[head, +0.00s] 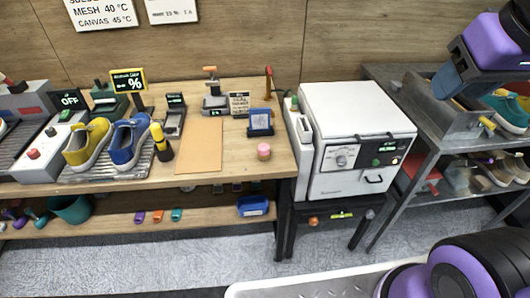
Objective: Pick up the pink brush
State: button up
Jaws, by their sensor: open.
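A small round pink object (264,151), which looks like the pink brush, stands on the wooden workbench (235,168) near its front edge. It is to the right of a tan mat and in front of a small blue-framed stand. Its bristles cannot be made out clearly. My arm reaches in at the upper right, and my gripper (462,78) shows there at its end, above the metal shelf. It is open and holds nothing that I can see. It is far to the right of the pink object and apart from it.
A white box oven (356,135) stands right of the bench. A yellow sneaker (88,143), a blue sneaker (129,141) and a yellow-black bottle (161,143) are to the left. A metal rack (430,135) holds shoes at right. Floor is clear in front of the bench.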

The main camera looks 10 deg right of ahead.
aim_at(263, 151)
jog(key=i+l, duration=0.2)
jog(key=l, duration=0.2)
jog(key=i+l, duration=0.2)
jog(key=l, duration=0.15)
jog(key=i+l+u, duration=0.1)
jog(key=u, duration=0.25)
jog(key=l+u, duration=0.4)
jog(key=i+l+u, duration=0.1)
jog(key=u, duration=1.4)
